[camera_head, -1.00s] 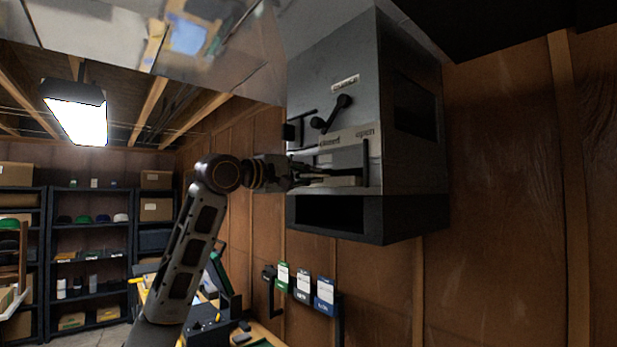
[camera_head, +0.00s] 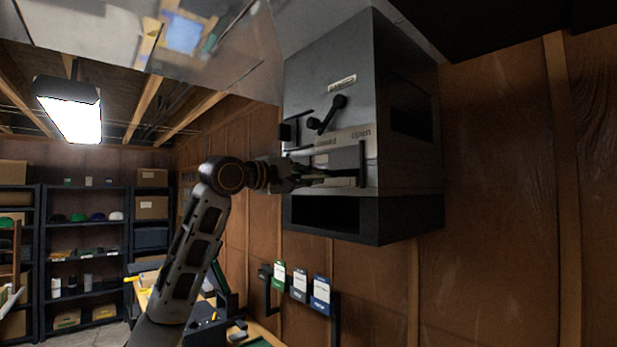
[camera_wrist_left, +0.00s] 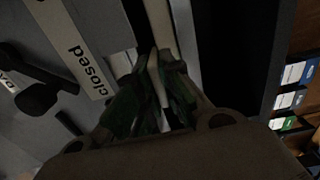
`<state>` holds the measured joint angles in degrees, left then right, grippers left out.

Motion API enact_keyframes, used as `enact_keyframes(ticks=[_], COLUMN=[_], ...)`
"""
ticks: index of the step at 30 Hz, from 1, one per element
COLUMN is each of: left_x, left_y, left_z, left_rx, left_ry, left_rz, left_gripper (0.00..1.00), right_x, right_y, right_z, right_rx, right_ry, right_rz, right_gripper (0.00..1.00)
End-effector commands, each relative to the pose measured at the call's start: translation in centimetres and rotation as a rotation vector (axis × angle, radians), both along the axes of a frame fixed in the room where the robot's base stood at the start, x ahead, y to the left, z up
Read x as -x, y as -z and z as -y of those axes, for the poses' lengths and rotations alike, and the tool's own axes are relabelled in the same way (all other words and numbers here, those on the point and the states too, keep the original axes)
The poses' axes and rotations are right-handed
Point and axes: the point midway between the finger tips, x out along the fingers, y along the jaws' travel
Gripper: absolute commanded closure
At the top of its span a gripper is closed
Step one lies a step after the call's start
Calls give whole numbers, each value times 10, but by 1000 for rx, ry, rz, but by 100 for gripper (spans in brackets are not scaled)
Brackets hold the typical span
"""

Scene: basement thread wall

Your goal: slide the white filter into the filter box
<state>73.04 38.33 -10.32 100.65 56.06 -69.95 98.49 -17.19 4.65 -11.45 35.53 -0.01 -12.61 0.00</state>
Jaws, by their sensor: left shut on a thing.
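The filter box (camera_head: 315,72) is a grey metal cabinet on the wooden wall, with a black lever (camera_head: 327,114) on its face and a label strip (camera_head: 345,136) below. My left gripper (camera_head: 318,175) is at the slot low on this face. In the left wrist view its fingers (camera_wrist_left: 158,90) are shut on the pale edge of the white filter (camera_wrist_left: 158,28). The filter's far part runs into the dark slot and is hidden. The "closed" label (camera_wrist_left: 88,72) shows left of the fingers. I do not see my right gripper.
A black ledge (camera_head: 400,220) with a dark opening lies under the box. Green, grey and blue tags (camera_head: 320,294) hang on the wall below. Shelves (camera_head: 88,225) stand far left, and a lit lamp (camera_head: 70,112) hangs above them.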

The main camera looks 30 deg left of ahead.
Motion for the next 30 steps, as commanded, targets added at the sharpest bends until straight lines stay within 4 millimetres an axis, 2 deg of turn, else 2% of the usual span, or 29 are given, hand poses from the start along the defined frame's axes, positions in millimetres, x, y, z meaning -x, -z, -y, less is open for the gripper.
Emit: enact_keyframes(ticks=[13,14,19,30], left_x=[-5,-5,-5,-4], left_y=[0,0,0,0], left_z=[2,2,2,2], left_rx=[0,0,0,0], left_ry=[0,0,0,0], left_rz=[1,1,1,-1], left_gripper=[100,89,67,66], right_x=[0,0,0,0], right_y=[-3,-3,-3,-3], right_z=[-3,-3,-3,1], right_rx=[-3,-3,-3,1], right_ry=[1,1,1,-1], right_rz=[0,0,0,0], right_gripper=[66,66,66,66])
